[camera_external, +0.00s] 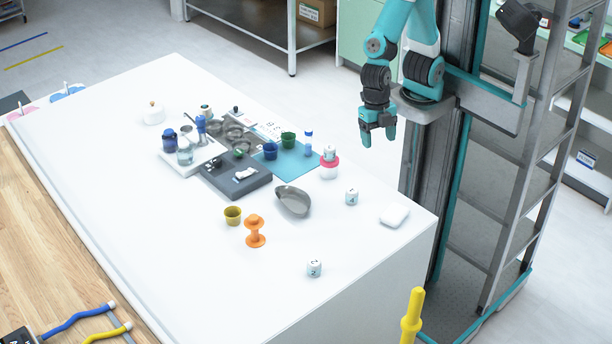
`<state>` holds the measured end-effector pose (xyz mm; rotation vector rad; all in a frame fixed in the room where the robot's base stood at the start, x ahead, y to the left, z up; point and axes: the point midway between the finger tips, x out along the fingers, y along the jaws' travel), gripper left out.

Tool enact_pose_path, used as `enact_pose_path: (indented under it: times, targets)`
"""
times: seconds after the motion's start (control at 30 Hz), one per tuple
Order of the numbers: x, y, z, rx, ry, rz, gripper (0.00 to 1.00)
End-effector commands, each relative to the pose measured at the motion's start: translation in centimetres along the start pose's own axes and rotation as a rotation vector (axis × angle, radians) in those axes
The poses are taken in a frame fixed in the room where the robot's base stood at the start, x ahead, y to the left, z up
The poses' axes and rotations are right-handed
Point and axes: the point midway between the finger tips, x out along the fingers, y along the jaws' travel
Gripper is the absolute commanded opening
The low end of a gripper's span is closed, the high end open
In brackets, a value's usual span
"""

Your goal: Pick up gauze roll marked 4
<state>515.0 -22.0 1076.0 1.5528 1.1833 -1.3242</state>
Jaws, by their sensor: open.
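Several small white rolls with dark marks stand on the white table. One roll (351,197) stands at the right, one (314,269) nearer the front edge, and one (329,153) on top of a pink-and-white round piece (329,168). The marks are too small to read surely, so I cannot tell which roll bears the 4. My gripper (378,139) is open and empty, pointing down in the air beyond the table's right side, apart from all rolls.
A grey kidney dish (293,201), an orange spool-like piece (255,232), a yellow cup (233,216) and a white pad (394,215) stand around the rolls. A dark grey block (232,183), a teal mat (290,168) and crowded jars lie behind. The table's front is clear.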

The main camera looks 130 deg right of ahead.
Motion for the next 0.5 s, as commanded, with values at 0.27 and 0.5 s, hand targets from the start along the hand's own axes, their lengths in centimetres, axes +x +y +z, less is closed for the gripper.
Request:
enact_pose_path:
  times: [0.27,0.5]
  targets:
    - [3.1,4.3,5.5,-0.431,-0.152,-0.023,0.7]
    - [5.6,4.7,6.7,-0.51,-0.175,-0.036,0.7]
